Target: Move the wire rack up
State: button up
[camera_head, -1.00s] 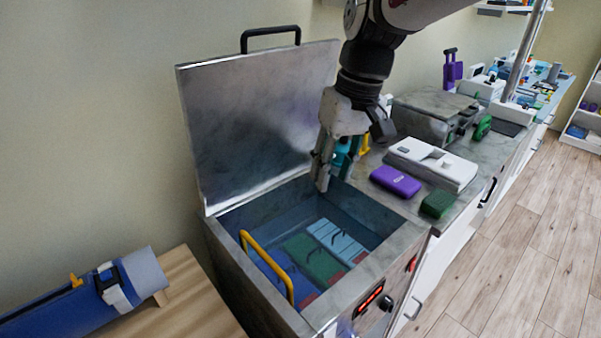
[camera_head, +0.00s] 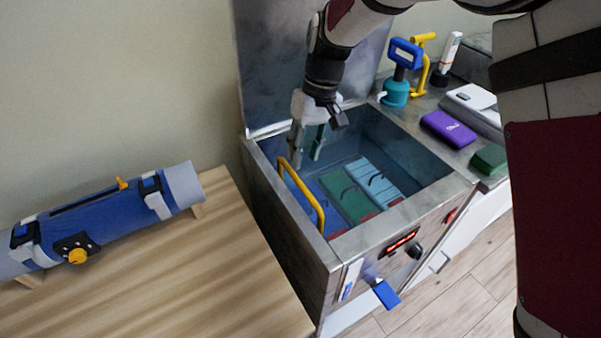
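The open metal tank (camera_head: 262,170) stands right of the wooden table. A yellow handle (camera_head: 303,195) rises at its left inside edge. It looks like the wire rack's handle; the rest of the rack is hard to make out. Blue, green and light blue packs (camera_head: 348,194) lie low in the tank. My gripper (camera_head: 308,150) points down over the back left of the tank, beside the top of the yellow handle. Its fingers are apart with nothing visible between them. I cannot tell whether a finger touches the handle.
The raised lid (camera_head: 270,70) stands behind the tank. A blue roll-like device (camera_head: 110,218) lies on the wooden table (camera_head: 190,275). A teal and blue tool (camera_head: 398,85), a purple case (camera_head: 448,129) and a green block (camera_head: 489,160) sit on the right-hand counter.

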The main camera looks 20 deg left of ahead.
aim_at(299, 180)
jog(key=f, duration=0.4)
jog(key=s+f, duration=0.1)
jog(key=f, duration=0.1)
jog(key=shift+a+f, duration=0.4)
grip_shut()
